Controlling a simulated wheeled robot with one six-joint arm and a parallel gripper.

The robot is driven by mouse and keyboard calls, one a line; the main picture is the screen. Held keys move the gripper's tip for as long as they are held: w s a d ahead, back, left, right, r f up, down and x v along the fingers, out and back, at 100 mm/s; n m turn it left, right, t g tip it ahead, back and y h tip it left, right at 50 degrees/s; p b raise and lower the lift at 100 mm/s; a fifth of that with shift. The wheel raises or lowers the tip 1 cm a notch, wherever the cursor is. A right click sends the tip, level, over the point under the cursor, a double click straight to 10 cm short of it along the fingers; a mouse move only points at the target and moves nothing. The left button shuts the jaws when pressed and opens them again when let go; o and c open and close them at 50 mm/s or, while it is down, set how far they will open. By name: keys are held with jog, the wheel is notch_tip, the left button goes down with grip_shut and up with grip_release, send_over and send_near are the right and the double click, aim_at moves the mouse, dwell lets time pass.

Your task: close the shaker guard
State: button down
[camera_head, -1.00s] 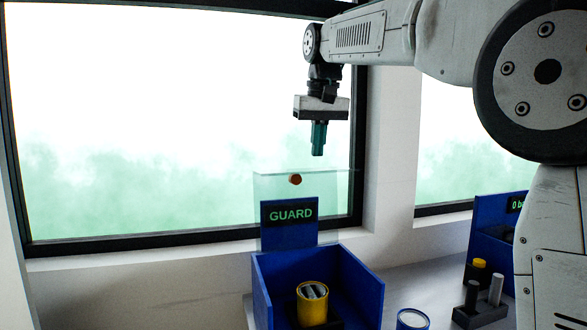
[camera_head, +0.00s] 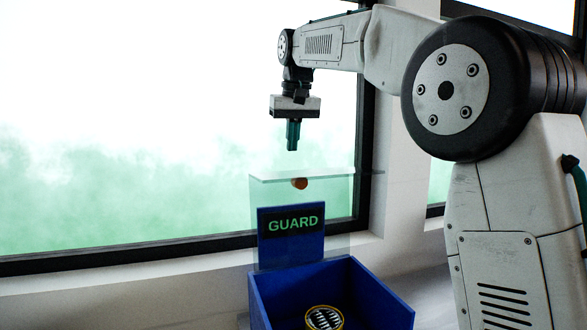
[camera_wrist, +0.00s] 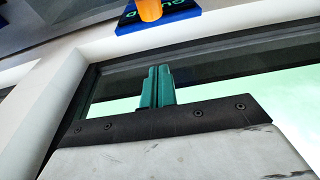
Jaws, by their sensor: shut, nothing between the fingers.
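The shaker guard (camera_head: 335,218) is a clear panel standing upright behind the blue box, with a clear lip along its top and an orange-brown knob (camera_head: 299,183) near the top. A blue plate (camera_head: 290,243) reading GUARD shows behind the panel. The open-topped blue shaker box (camera_head: 375,291) holds a yellow-rimmed round container (camera_head: 324,318), cut off by the lower edge. My gripper (camera_head: 292,147) points down, shut and empty, above the guard and apart from it. In the wrist view its green fingers (camera_wrist: 157,88) are together, and the orange knob (camera_wrist: 149,9) shows at the top edge.
A large window (camera_head: 130,130) with a dark frame (camera_head: 130,257) stands behind the guard. The white sill (camera_head: 400,252) runs below it. My arm fills the right side. Air around the gripper looks clear.

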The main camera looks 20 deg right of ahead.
jog(key=x, duration=0.8)
jog(key=s, duration=0.2)
jog(key=s+r, duration=0.1)
jog(key=s, duration=0.1)
jog(key=shift+s, duration=0.1)
jog(key=shift+s, duration=0.1)
